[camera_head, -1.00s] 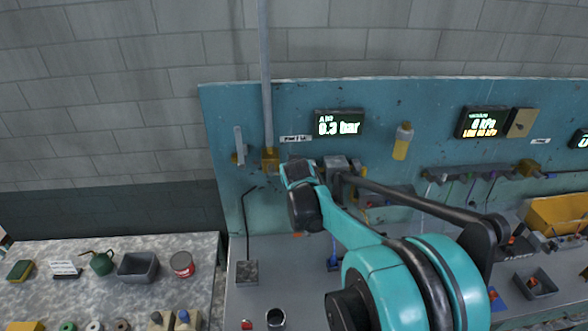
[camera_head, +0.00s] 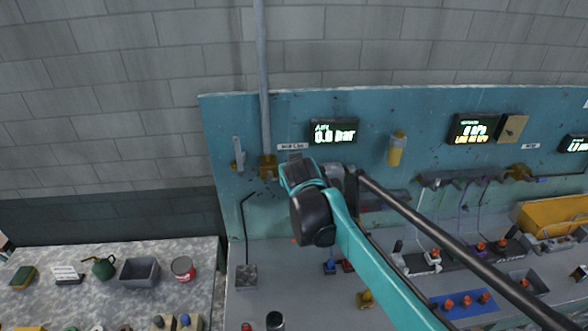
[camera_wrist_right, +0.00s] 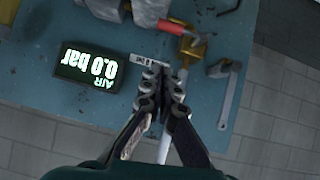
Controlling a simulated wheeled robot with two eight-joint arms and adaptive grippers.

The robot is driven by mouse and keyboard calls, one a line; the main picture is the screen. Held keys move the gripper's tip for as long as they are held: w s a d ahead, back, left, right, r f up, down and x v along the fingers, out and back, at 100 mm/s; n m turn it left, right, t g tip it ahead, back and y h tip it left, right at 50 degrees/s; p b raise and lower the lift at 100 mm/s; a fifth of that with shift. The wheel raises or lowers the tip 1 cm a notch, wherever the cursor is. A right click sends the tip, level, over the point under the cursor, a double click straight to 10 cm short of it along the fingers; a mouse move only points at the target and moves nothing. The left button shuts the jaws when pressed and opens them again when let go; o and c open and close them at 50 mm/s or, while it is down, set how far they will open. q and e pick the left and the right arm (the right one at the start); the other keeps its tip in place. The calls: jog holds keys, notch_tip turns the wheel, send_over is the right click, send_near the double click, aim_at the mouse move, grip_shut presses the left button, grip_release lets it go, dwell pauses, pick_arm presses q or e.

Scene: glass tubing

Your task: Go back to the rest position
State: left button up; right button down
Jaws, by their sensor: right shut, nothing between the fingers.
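My right arm reaches in from the lower right in the head view, its wrist in front of the blue back panel (camera_head: 225,205). The wrist hides the fingers there. In the right wrist view my right gripper (camera_wrist_right: 162,82) is shut and empty. Its tips are near a small white label plate (camera_wrist_right: 150,60), below a brass valve (camera_wrist_right: 193,48) with a red handle (camera_wrist_right: 172,28). I cannot tell whether the tips touch the panel. My left gripper is in neither view.
An air display (camera_head: 333,131) reads 0.0 bar. A vertical grey pipe (camera_head: 262,70) runs up the wall. A bench (camera_head: 105,270) at left holds a grey bin (camera_head: 138,271) and a red can (camera_head: 183,268). A blue mat (camera_head: 465,304) with orange-topped pieces lies at lower right.

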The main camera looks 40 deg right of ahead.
jog(key=shift+w+d, duration=0.1)
jog(key=shift+w, duration=0.05)
dwell(0.3)
jog(key=s+a+f+n+y+b, duration=0.2)
jog(key=s+a+f+b, duration=0.3)
jog(key=f, duration=0.8)
jog(key=s+a+f+n+g+y+b, duration=0.1)
jog(key=s+a+f+n+y+b, duration=0.1)
jog(key=s+a+f+b, duration=0.4)
jog(key=s+a+f+n+g+y+b, duration=0.1)
jog(key=s+a+f+b, duration=0.4)
jog(key=a+f+b, duration=0.9)
notch_tip(320, 180, down, 6)
jog(key=shift+s+r+n+y, duration=0.2)
jog(key=shift+n+y, duration=0.2)
jog(key=shift+y, duration=0.3)
jog(key=shift+a, duration=0.1)
